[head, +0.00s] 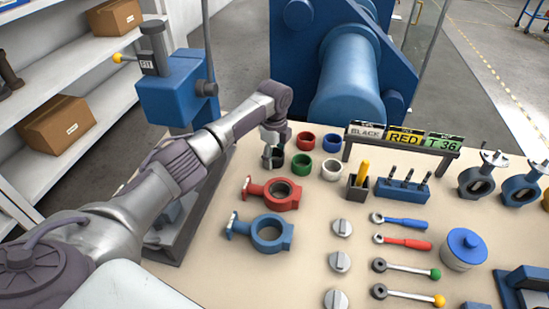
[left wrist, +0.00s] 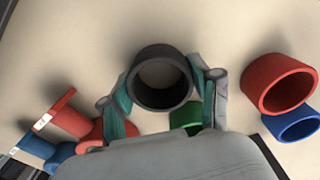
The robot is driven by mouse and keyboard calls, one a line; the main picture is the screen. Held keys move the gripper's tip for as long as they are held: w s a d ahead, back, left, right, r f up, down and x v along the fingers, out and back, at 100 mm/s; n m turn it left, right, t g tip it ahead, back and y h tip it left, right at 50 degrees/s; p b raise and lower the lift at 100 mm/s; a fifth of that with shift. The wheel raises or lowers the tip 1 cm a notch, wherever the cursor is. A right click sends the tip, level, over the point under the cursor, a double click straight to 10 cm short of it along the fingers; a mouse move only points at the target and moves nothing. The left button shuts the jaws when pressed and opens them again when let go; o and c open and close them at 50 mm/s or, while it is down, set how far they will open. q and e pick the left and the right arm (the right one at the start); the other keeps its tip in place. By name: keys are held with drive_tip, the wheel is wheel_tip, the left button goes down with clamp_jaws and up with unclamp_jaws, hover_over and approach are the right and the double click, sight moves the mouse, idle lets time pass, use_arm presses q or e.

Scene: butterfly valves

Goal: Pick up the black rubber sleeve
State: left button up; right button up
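The black rubber sleeve (left wrist: 162,95) is a short thick ring, seen from above in the left wrist view. In the head view it (head: 277,158) is at the left end of the group of coloured sleeves, partly hidden by my gripper. My left gripper (head: 270,142) points down over it. In the left wrist view the two fingers of my left gripper (left wrist: 162,90) lie on opposite sides of the sleeve, with no clear gap at either side. No clear lift off the table shows. My right gripper is in neither view.
Red (head: 305,141), blue (head: 332,143), green (head: 302,163) and white (head: 331,169) sleeves stand close by to the right. A red valve body (head: 272,193) and a blue one (head: 264,233) lie in front. A label stand (head: 404,138) rises to the right.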

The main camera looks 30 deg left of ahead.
use_arm(q)
drive_tip(key=c, duration=0.4)
drive_tip(key=shift+r, duration=0.1)
